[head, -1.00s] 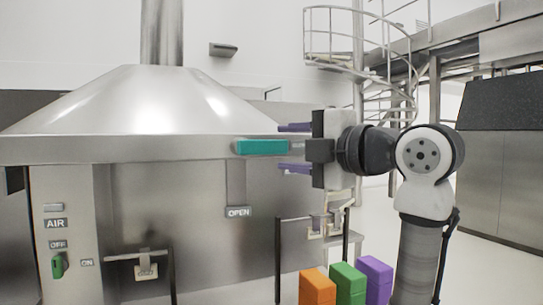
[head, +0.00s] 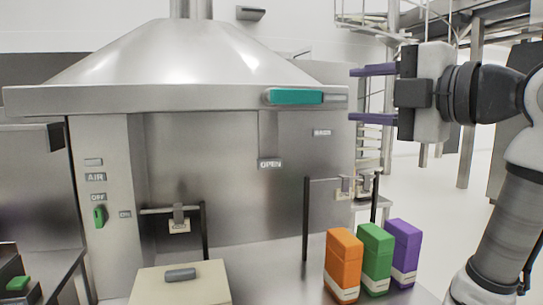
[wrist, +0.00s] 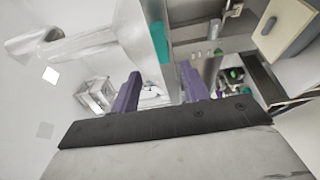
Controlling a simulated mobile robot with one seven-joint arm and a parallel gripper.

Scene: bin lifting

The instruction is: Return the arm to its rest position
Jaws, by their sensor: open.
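My gripper (head: 373,95) is at the upper right of the head view, with its two purple fingers wide apart and pointing left. Nothing is between them. It is to the right of the teal handle (head: 295,97) on the hood edge and apart from it. In the wrist view the two purple fingers of my gripper (wrist: 158,90) show spread apart, with the teal handle (wrist: 160,42) beyond them. My arm bends down along the right side of the head view.
The metal hood (head: 180,98) fills the left and middle. Orange (head: 343,262), green (head: 376,258) and purple (head: 404,250) boxes stand below my arm. A beige box (head: 180,288) with a dark handle is at the front. A green AIR switch (head: 99,217) is on the left panel.

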